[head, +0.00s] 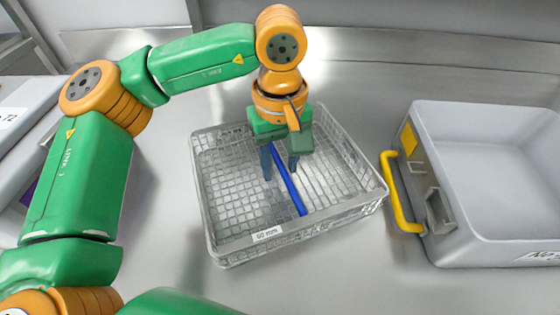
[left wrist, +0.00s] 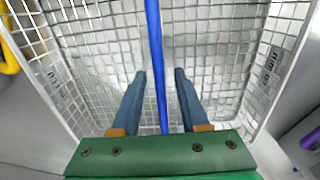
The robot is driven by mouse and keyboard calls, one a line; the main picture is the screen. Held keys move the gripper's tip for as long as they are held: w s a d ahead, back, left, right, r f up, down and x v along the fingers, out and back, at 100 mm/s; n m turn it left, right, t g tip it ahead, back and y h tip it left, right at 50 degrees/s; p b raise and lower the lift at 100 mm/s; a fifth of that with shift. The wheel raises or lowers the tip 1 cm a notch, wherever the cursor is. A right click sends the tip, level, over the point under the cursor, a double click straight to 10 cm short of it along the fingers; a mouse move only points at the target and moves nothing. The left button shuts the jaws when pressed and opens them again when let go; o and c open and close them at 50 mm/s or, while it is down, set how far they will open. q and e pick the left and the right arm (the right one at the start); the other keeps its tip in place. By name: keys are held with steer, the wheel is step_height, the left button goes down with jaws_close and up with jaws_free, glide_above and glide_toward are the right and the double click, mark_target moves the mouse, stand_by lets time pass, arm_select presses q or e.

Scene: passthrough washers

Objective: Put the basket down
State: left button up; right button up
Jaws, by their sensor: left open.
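The grey wire-mesh basket (head: 222,190) appears to sit level on the metal worktop, with a white label on its front rim. A blue bar (head: 291,189) runs across its middle from back to front. My left gripper (head: 280,168) is over the basket, pointing down, with its fingers apart. In the left wrist view the blue bar (left wrist: 153,50) passes between the two open fingers (left wrist: 160,75), with a gap on each side. The basket mesh (left wrist: 95,60) fills the view behind them. My right gripper is not in view.
A grey bin (head: 480,250) with a yellow handle (head: 400,195) stands close to the basket's right. Grey equipment (head: 30,125) is at the far left. The worktop (head: 345,80) behind the basket is clear.

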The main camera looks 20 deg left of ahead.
mark_target(280, 163)
arm_select(q)
step_height(280, 163, up, 12)
steer(key=p, duration=0.2)
steer(key=shift+p, duration=0.35)
